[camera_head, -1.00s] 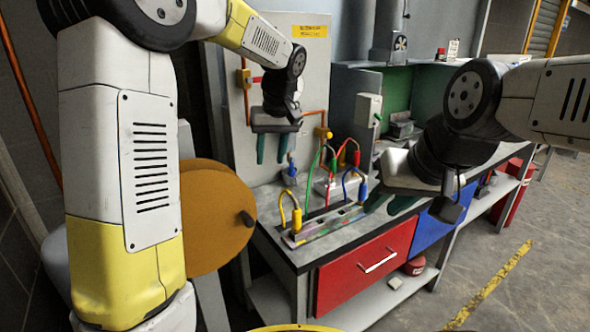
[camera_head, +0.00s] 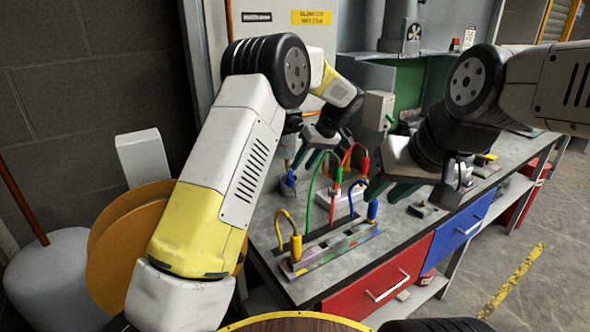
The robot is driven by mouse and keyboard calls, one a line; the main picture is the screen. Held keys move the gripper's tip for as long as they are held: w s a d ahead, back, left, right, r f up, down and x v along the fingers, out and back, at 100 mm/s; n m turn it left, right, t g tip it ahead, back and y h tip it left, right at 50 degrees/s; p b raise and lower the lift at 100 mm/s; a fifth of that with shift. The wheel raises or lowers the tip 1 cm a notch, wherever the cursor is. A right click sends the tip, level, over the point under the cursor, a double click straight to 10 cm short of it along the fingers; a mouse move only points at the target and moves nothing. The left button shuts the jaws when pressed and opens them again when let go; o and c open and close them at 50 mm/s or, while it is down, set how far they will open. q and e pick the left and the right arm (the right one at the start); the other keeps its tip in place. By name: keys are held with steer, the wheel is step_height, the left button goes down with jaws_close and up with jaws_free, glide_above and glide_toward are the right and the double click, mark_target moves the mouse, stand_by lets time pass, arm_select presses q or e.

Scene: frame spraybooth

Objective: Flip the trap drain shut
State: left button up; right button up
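I cannot pick out the trap drain for certain. A small blue fitting (camera_head: 289,184) stands at the bench's left side, below my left gripper, and may be part of it. The upright panel (camera_head: 272,32) with a yellow label is behind; my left arm covers most of its lower part and its pipework. My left gripper (camera_head: 315,158) points down over the bench near the panel, teal fingers apart and nothing seen between them. My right gripper (camera_head: 390,190) hangs over the bench right of the hoses, teal fingers apart and empty.
Yellow, green, red and blue hoses (camera_head: 308,195) loop up from a multicoloured manifold strip (camera_head: 335,243) on the grey bench (camera_head: 278,258). A red drawer (camera_head: 380,278) and a blue drawer (camera_head: 461,232) are below. An orange disc (camera_head: 115,262) stands left of my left arm.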

mark_target(293, 179)
arm_select(q)
steer(key=x, duration=0.7)
steer(key=shift+w+a+f, duration=0.1)
steer(key=shift+w+f, duration=0.05)
steer(key=shift+f, duration=0.2)
jaws_close()
